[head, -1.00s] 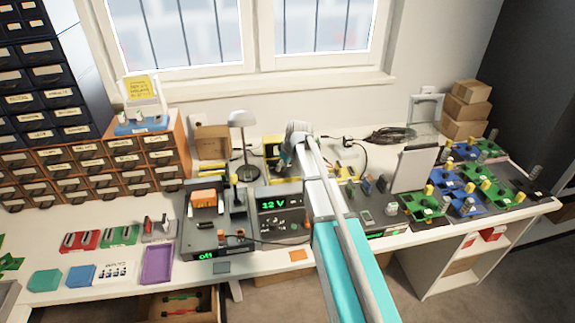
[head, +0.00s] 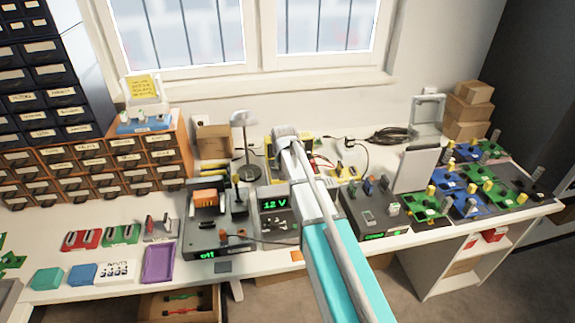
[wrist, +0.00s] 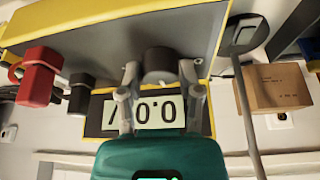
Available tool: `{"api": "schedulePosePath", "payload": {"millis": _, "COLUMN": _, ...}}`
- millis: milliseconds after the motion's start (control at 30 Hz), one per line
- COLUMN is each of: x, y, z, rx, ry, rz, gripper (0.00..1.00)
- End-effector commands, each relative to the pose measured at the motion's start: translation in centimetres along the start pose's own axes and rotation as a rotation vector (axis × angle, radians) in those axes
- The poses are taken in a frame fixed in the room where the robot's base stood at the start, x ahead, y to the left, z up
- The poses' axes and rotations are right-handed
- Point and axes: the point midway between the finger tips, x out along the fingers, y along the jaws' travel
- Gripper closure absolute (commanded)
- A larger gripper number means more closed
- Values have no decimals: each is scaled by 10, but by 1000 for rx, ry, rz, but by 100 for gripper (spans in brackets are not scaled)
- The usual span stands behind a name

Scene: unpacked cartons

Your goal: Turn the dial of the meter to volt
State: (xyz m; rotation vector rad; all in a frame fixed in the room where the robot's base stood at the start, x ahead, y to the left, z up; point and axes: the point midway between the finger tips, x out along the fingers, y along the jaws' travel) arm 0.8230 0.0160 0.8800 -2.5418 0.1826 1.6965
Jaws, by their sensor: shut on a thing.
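The meter (wrist: 75,28) has a yellow case edge and a grey face, and shows upside down in the wrist view. Its dial (wrist: 158,62) is a dark round knob in the middle of that view. My gripper (wrist: 158,74) is shut on the dial, with one finger on each side of it. The meter's display (wrist: 158,112) shows digits that look like 0.0 with a slanted stroke, partly covered by my fingers. I cannot read the dial's setting. In the head view my arm hides the dial and the gripper's fingertips.
Red (wrist: 38,75) and black (wrist: 80,95) plugs stand out from the meter beside my gripper. A power supply (head: 272,193) reading 12 V is in front of the meter. A desk lamp (head: 245,120) stands to its left, near a cardboard box (head: 214,140).

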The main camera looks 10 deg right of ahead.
Motion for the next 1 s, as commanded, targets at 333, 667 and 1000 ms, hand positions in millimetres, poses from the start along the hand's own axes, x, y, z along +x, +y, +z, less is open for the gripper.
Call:
{"api": "schedulePosePath", "payload": {"millis": 333, "x": 1, "y": -2, "z": -4, "rx": 103, "ry": 6, "rz": 40, "gripper": 100}}
{"api": "schedulePosePath", "payload": {"millis": 667, "x": 1, "y": -1, "z": -4, "rx": 110, "ry": 6, "rz": 44, "gripper": 100}}
{"api": "schedulePosePath", "payload": {"millis": 1000, "x": 1, "y": 0, "z": -2, "rx": 110, "ry": 3, "rz": 45, "gripper": 19}}
